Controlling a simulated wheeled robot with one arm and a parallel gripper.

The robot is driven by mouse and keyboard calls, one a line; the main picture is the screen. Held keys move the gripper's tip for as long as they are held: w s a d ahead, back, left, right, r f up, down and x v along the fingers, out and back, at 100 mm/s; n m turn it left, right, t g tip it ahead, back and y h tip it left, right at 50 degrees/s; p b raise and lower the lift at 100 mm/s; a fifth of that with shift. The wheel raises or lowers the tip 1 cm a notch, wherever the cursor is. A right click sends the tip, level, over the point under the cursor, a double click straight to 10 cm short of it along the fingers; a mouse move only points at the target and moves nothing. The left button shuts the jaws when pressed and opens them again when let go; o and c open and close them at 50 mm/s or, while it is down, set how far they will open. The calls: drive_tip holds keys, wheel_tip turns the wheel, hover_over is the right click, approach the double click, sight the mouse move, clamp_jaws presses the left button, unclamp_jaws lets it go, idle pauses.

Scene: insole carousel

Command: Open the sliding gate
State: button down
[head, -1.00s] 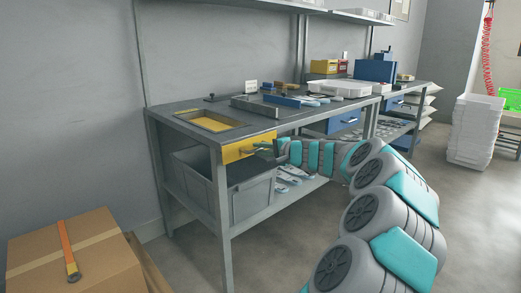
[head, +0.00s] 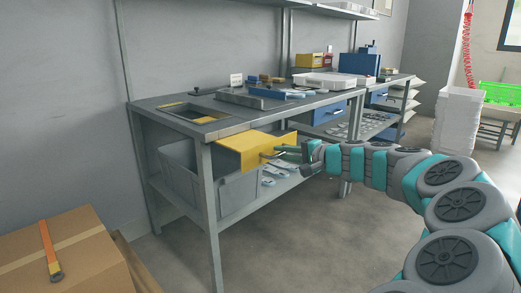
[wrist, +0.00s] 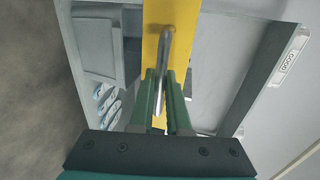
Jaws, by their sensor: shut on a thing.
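The yellow sliding gate (head: 243,149) sticks out from the front edge of the workbench in the head view, with a dark opening (head: 193,114) in the bench top behind it. It also shows in the wrist view (wrist: 179,25) as a yellow panel with a metal bar handle (wrist: 164,50). My gripper (head: 284,154) is at the gate's front face. In the wrist view my gripper's green fingers (wrist: 160,95) are shut on the handle, one on either side of it. The far end of the gate is hidden under the bench top.
A grey bin (head: 190,170) stands on the lower shelf beneath the gate. A cardboard box (head: 70,255) is at the lower left. Tools, a white tray (head: 324,82) and blue parts lie on the bench top. The floor in front is clear.

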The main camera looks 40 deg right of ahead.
drive_tip(key=f+b+v, duration=0.2)
drive_tip(key=v, duration=0.7)
drive_tip(key=f+b+v, duration=0.2)
drive_tip(key=v, duration=0.8)
drive_tip(key=shift+s+d+b, duration=0.2)
drive_tip(key=shift+s+b, duration=0.1)
drive_tip(key=shift+s, duration=0.15)
drive_tip(key=c, duration=0.9)
unclamp_jaws()
drive_tip(key=v, duration=0.7)
drive_tip(key=shift+s+d+r, duration=0.1)
drive_tip(key=shift+s, duration=0.3)
